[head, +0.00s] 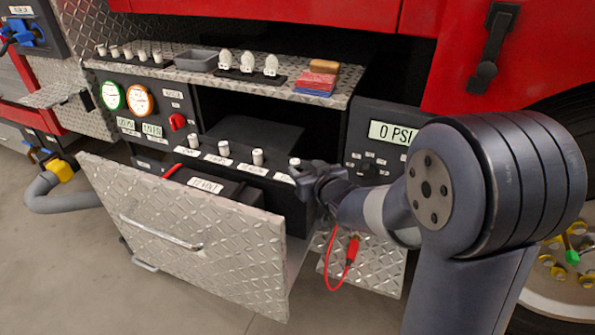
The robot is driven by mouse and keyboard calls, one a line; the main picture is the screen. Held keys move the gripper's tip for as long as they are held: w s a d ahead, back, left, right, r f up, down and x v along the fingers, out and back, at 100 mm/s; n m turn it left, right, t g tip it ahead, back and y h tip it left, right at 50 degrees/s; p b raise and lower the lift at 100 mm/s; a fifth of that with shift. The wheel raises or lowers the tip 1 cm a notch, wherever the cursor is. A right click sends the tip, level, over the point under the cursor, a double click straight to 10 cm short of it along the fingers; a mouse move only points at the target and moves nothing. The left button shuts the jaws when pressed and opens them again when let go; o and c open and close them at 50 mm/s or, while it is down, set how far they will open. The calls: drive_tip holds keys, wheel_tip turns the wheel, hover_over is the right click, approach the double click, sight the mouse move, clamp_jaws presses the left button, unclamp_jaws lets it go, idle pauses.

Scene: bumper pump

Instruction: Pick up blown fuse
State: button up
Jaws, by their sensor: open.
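Several small pale cylindrical fuses stand upright in a row on a black block inside the opened compartment, with white labels in front. The left one (194,141), the second (224,148) and the third (257,156) stand clear. My gripper (303,173) is open at the right end of the row, close to the rightmost fuse (294,162). Only that fuse's pale top shows. I cannot tell whether the fuse is between the jaws or just beside them. The label texts are too small to read, and no fuse looks clearly blown from here.
A red cable (349,262) hangs below my gripper.

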sight(297, 165)
drive_tip(key=x, duration=0.2)
drive_tip(key=b+x, duration=0.1)
drive_tip(key=x, duration=0.3)
drive_tip(key=shift+w+a+f, duration=0.2)
drive_tip(key=shift+a+f, duration=0.1)
drive_tip(key=shift+f, duration=0.05)
drive_tip(key=shift+c, duration=0.6)
drive_tip(key=c, duration=0.9)
